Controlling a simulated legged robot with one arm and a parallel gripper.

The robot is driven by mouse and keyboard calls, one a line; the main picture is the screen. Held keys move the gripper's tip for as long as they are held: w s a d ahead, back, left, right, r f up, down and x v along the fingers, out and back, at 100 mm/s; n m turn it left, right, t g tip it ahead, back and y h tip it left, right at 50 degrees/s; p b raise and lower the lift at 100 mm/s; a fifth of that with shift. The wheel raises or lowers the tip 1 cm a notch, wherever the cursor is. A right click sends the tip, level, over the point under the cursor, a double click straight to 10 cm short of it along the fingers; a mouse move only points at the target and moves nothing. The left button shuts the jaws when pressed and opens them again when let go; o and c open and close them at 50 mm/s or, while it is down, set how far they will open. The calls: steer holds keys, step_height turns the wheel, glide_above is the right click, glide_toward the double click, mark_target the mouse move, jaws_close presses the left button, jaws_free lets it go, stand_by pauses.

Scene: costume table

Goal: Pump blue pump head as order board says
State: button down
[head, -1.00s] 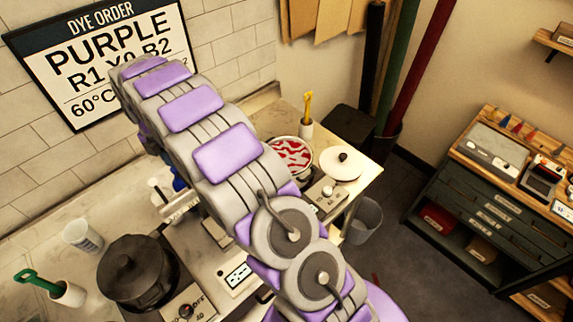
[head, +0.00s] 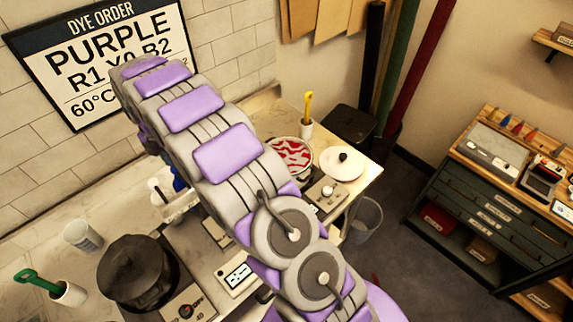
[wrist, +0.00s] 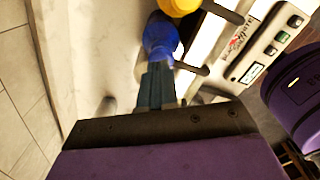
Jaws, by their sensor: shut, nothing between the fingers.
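The blue pump head (wrist: 162,38) shows at the top middle of the wrist view. In the head view only a small part of it (head: 180,179) shows beside my arm. My gripper (wrist: 157,70) is shut and empty, its fingertips right at the near side of the blue pump head; I cannot tell whether they touch. The yellow pump head (wrist: 180,5) is just beyond it, cut off by the frame. The order board (head: 100,50) on the wall reads PURPLE, R1 Y0 B2, 60°C, its right part partly covered by my arm.
A black lidded pot (head: 135,270) stands on the counter at lower left, near a clear cup (head: 82,236) and a green-handled tool (head: 35,281). A pan of red-streaked contents (head: 292,154) and a white lid (head: 342,162) are right of my arm. A control panel (wrist: 268,48) is close by.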

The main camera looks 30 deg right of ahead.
steer(key=shift+f, duration=0.2)
stand_by(0.5)
steer(key=shift+f, duration=1.25)
steer(key=shift+r, duration=1.4)
steer(key=shift+f, duration=0.25)
steer(key=shift+f, duration=1.15)
steer(key=shift+r, duration=0.15)
steer(key=shift+r+p, duration=0.3)
steer(key=shift+r, duration=0.95)
steer(key=shift+r, duration=0.1)
